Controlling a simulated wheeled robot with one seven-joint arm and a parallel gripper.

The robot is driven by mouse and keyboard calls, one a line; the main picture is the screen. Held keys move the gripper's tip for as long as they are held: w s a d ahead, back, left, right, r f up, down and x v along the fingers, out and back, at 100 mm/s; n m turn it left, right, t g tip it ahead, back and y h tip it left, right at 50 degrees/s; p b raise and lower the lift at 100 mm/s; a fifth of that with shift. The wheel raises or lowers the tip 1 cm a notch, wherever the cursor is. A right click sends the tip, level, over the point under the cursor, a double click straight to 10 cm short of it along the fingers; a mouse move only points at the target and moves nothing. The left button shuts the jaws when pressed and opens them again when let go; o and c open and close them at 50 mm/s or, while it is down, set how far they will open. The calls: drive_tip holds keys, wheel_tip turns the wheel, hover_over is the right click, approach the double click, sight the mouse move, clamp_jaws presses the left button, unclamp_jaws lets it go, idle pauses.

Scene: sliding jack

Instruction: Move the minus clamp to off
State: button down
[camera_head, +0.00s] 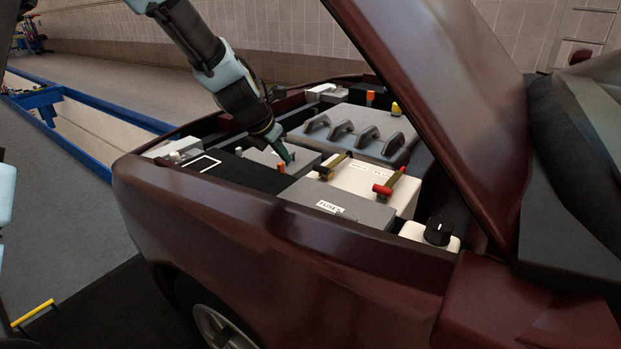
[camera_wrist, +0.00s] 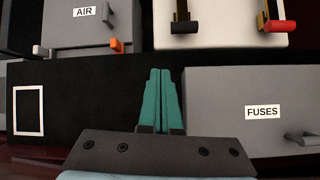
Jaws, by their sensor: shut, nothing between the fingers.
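The white battery (camera_head: 356,185) sits in the open engine bay of a dark red car. The minus clamp (camera_head: 326,171) is a black-ended lever with a brassy bar on the battery's left side. In the wrist view the minus clamp (camera_wrist: 185,26) shows at the top, its upper part cut off. The red plus clamp (camera_head: 382,190) is to its right, also in the wrist view (camera_wrist: 278,26). My gripper (camera_head: 288,158) has teal fingers, shut and empty, to the left of the battery. In the wrist view my gripper (camera_wrist: 161,71) points up toward the minus clamp, apart from it.
The grey FUSES box (camera_head: 338,205) is close to the right of my fingers in the wrist view. The grey AIR box (camera_wrist: 90,35) with an orange-tipped lever (camera_wrist: 116,46) is up left. The raised hood (camera_head: 430,90) overhangs the right side. A dark gap lies before the battery.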

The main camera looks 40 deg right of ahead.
drive_tip(key=shift+n, duration=0.8)
drive_tip(key=d+f+p, duration=0.1)
drive_tip(key=d+f, duration=0.7)
drive_tip(key=shift+d+f, duration=0.25)
drive_tip(key=shift+d, duration=0.15)
drive_tip(key=shift+r, duration=0.1)
